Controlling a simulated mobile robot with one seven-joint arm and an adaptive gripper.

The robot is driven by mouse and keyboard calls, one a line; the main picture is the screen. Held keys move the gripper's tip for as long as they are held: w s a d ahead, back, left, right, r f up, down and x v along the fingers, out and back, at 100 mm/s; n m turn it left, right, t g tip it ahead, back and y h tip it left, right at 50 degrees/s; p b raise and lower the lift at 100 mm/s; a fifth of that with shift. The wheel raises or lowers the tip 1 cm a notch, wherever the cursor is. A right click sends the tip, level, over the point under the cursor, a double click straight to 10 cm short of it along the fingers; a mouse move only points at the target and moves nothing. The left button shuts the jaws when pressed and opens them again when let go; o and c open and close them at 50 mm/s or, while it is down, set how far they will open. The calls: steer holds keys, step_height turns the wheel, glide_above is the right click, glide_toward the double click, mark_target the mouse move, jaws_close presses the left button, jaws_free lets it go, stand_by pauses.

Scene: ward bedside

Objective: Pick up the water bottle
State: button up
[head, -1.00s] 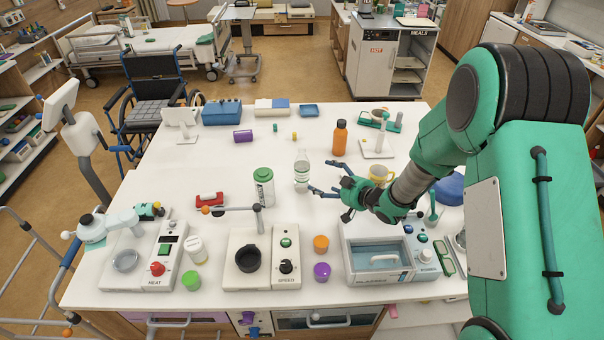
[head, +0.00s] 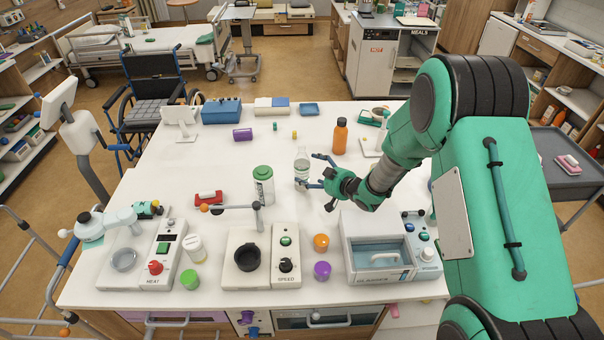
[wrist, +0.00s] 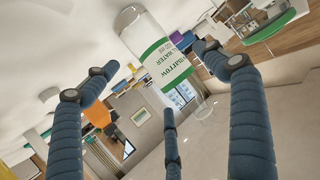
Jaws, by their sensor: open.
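The water bottle (head: 302,168) is clear with a white and green label. It stands upright on the white table, left of my gripper (head: 311,171). My gripper is open and empty, with its fingers pointing left at the bottle. In the head view one fingertip is beside the bottle's far right side and another is near its lower front. In the wrist view the bottle (wrist: 160,55) appears tilted, between and beyond the spread fingertips, with its label facing me. I cannot tell whether any finger touches it.
An orange bottle (head: 340,137) stands behind and right of the water bottle. A green-capped white container (head: 263,186) stands to its left. The table behind the bottle is fairly clear.

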mark_target(309, 163)
steer(key=shift+w+a, duration=0.1)
steer(key=shift+w, duration=0.05)
steer(key=shift+b+x, duration=0.7)
steer(key=shift+x, duration=1.9)
steer(key=shift+w, duration=0.1)
steer(key=shift+c, duration=0.3)
steer(key=shift+r, duration=0.1)
steer(key=c, duration=1.4)
steer(key=shift+r, duration=0.2)
steer(key=shift+r+p, duration=0.6)
steer(key=shift+r, duration=0.95)
steer(key=shift+s+d+r+p, duration=0.3)
steer(key=shift+s+d, duration=0.2)
steer(key=shift+s, duration=2.1)
steer(key=shift+s+d+r+p, duration=0.2)
steer(key=shift+s+d+p, duration=0.25)
steer(key=shift+s, duration=2.15)
steer(key=shift+s+d+r+p, duration=0.25)
steer(key=shift+s+d, duration=0.35)
steer(key=shift+s, duration=2)
steer(key=shift+s, duration=0.1)
